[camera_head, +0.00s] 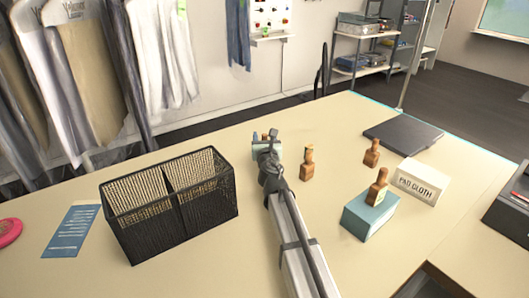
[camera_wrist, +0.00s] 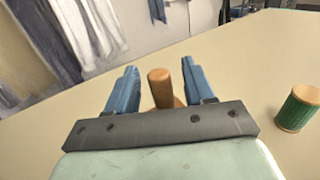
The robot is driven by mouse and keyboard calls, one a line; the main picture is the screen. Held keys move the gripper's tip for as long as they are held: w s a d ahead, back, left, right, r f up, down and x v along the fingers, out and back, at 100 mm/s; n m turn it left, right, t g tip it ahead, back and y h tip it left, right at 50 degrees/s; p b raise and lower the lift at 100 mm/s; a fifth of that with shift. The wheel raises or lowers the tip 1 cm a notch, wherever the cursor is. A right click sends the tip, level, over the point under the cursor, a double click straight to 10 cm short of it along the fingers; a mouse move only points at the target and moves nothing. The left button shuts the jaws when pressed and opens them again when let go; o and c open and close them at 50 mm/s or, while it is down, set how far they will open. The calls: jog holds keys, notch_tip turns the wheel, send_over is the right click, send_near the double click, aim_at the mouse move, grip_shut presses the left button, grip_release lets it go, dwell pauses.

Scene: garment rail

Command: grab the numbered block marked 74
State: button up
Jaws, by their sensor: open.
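My gripper (camera_wrist: 160,72) is open, with its two blue fingers spread on either side of a wooden peg-shaped piece (camera_wrist: 161,88). Other wooden pieces with narrow tops stand to the right: one nearby (camera_head: 306,165), one further right (camera_head: 372,154), and one on a blue box (camera_head: 378,190). No number 74 is legible on any of them.
A black wire basket (camera_head: 185,222) stands left of my arm. A green spool (camera_wrist: 298,108) stands right in the wrist view. Garments (camera_head: 80,70) hang beyond the table.

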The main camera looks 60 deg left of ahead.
jog(key=shift+x, duration=0.8)
grip_shut()
